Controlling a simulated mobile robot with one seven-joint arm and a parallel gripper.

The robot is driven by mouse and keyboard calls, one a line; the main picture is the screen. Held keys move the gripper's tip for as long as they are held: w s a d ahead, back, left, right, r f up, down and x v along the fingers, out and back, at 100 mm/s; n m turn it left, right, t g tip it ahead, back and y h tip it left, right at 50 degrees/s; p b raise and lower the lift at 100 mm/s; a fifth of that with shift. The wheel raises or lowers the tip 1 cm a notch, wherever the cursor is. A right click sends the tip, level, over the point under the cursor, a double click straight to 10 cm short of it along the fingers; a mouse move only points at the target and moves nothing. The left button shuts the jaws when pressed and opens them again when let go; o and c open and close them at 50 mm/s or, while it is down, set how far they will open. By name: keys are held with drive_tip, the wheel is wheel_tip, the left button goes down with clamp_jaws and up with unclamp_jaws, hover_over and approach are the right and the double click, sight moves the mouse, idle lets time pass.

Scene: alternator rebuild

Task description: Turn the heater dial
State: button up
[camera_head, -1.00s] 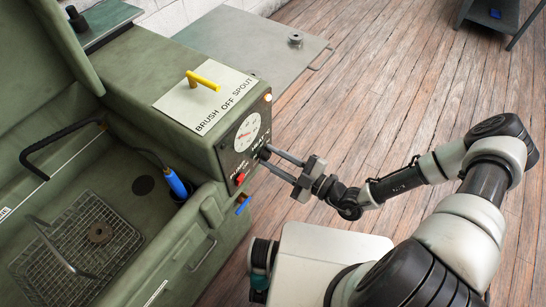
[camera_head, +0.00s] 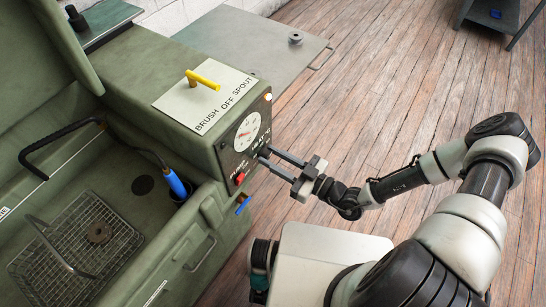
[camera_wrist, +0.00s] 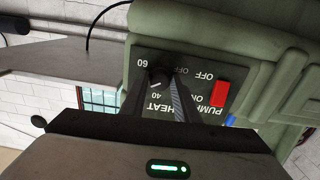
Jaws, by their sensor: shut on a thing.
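The heater dial (camera_wrist: 157,75) is a small dark knob on the black control panel (camera_head: 228,160) of the green washing cabinet. In the wrist view, the panel prints HEAT, 40, 60 and OFF around it. My gripper (camera_head: 264,153) reaches the panel from the right and is shut on the dial; in the wrist view, its two dark fingers (camera_wrist: 160,82) stand on either side of it. The fingers and shadow hide most of the dial, so its exact setting is hard to read.
A red pump switch (camera_head: 239,178) sits close below the dial, and it is also in the wrist view (camera_wrist: 220,94). A round white gauge (camera_head: 248,131) is just above. A yellow handle (camera_head: 203,80) stands on top. The floor at right is open.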

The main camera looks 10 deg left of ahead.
idle(0.3)
drive_tip(key=o, duration=1)
drive_tip(key=shift+o, duration=0.2)
drive_tip(key=shift+d, duration=0.1)
drive_tip(key=v, duration=1.7)
drive_tip(key=shift+s+d, duration=0.1)
